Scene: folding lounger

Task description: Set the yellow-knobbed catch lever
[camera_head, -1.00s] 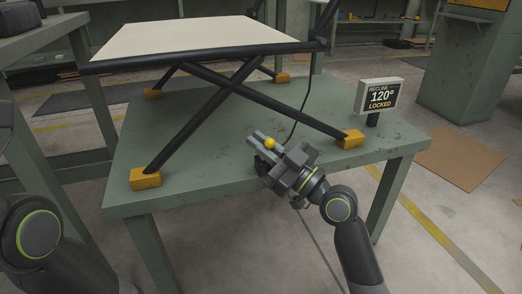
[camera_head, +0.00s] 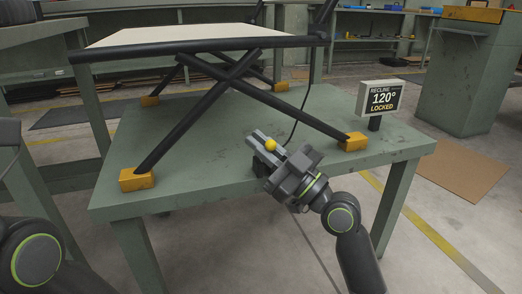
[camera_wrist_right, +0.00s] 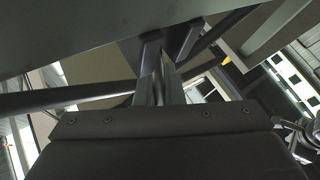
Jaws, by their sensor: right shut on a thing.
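The catch lever's yellow knob (camera_head: 271,145) shows at the front edge of the green table, at my right gripper (camera_head: 264,143). My right gripper reaches up from the lower right and its jaws are shut on the lever at the knob; the lever's shaft is mostly hidden. In the right wrist view, the gripper's fingers (camera_wrist_right: 157,82) point up close together, and the knob cannot be made out. The folding lounger (camera_head: 185,40) stands on the table with a cream panel and crossed black legs. My left gripper is out of view; only part of the left arm shows.
A display (camera_head: 381,98) at the table's right reads "RECLINE 120° LOCKED". Orange foot blocks (camera_head: 138,180) hold the lounger's legs on the green table (camera_head: 220,178). A black cable runs down behind the right gripper. Floor at the right is open, with a brown mat (camera_head: 462,168).

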